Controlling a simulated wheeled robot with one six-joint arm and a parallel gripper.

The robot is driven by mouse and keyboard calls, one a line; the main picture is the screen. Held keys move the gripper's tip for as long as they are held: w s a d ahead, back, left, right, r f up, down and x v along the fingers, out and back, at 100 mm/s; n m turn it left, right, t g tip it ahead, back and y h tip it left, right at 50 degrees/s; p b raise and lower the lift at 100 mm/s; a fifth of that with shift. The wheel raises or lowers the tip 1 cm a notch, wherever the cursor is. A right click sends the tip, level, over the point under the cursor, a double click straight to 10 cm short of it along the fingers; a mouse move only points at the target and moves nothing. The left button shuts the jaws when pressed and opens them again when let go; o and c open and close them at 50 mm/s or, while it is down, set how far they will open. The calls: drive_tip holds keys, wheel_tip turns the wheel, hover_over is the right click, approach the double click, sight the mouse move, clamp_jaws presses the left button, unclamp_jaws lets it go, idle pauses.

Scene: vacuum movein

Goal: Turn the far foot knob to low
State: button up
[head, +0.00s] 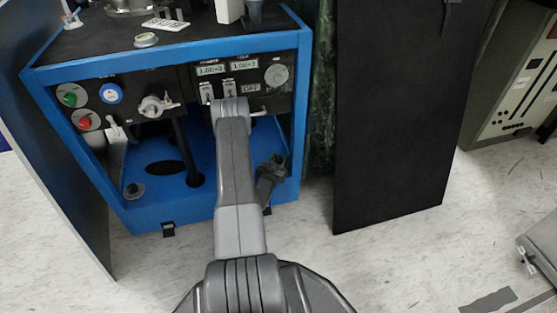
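A blue-framed cart (160,215) with a black control panel stands ahead of me. On its blue floor, a small dark round knob (134,190) sits at the left front. At the right front is a dark jointed shape (268,182), with a small dark greenish part (281,160) at its top. I cannot tell whether this shape is my gripper or part of the cart, nor whether it touches a knob. My grey arm rises across the cart's front and covers part of the panel and floor. No fingertips show clearly. Any knob setting is too small to read.
The panel carries a green button (70,99), a red button (84,123), a blue dial (111,93), a metal valve (154,106) and a grey dial (276,75). A black panel (395,120) stands to the right. The pale floor (390,260) in front is clear.

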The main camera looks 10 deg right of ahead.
drive_tip(key=c, duration=0.5)
drive_tip(key=shift+n+t+y, duration=0.7)
drive_tip(key=shift+n+y, duration=0.1)
drive_tip(key=shift+y, duration=0.3)
drive_tip(key=o, duration=1)
drive_tip(key=shift+s, duration=0.1)
drive_tip(key=p+v, duration=0.4)
drive_tip(key=v, duration=0.9)
drive_tip(key=shift+s+a, duration=0.15)
drive_tip(key=shift+s, duration=0.15)
